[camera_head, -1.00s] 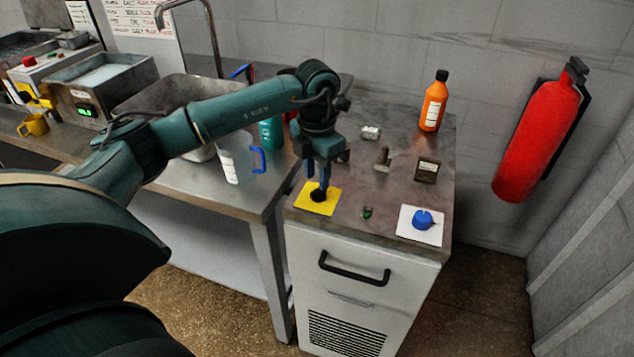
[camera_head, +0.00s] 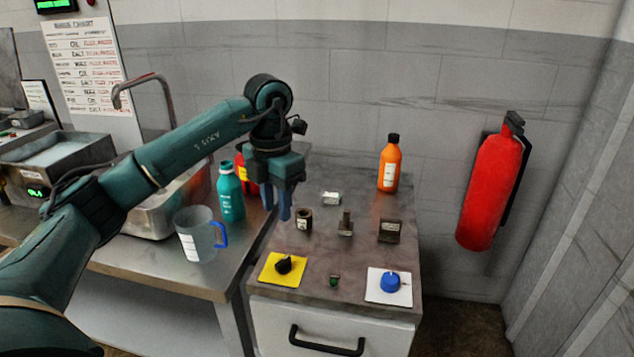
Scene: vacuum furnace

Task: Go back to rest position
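My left gripper (camera_head: 277,205) hangs pointing down from the arm that comes in from the left. It is above the left part of the grey cabinet top (camera_head: 350,265). Its two blue fingers show a little apart, with nothing seen between them, so it looks open and empty. Below and in front of it, a black knob (camera_head: 284,265) sits on a yellow square plate (camera_head: 269,277), clear of the fingers. A blue knob (camera_head: 390,282) sits on a white square plate (camera_head: 375,297) to the right. My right gripper is not in view.
Small metal parts (camera_head: 345,224) and an orange bottle (camera_head: 388,165) stand behind on the cabinet. A clear jug (camera_head: 197,240) and a teal bottle (camera_head: 230,195) stand left of the gripper. A red extinguisher (camera_head: 490,190) hangs on the right wall.

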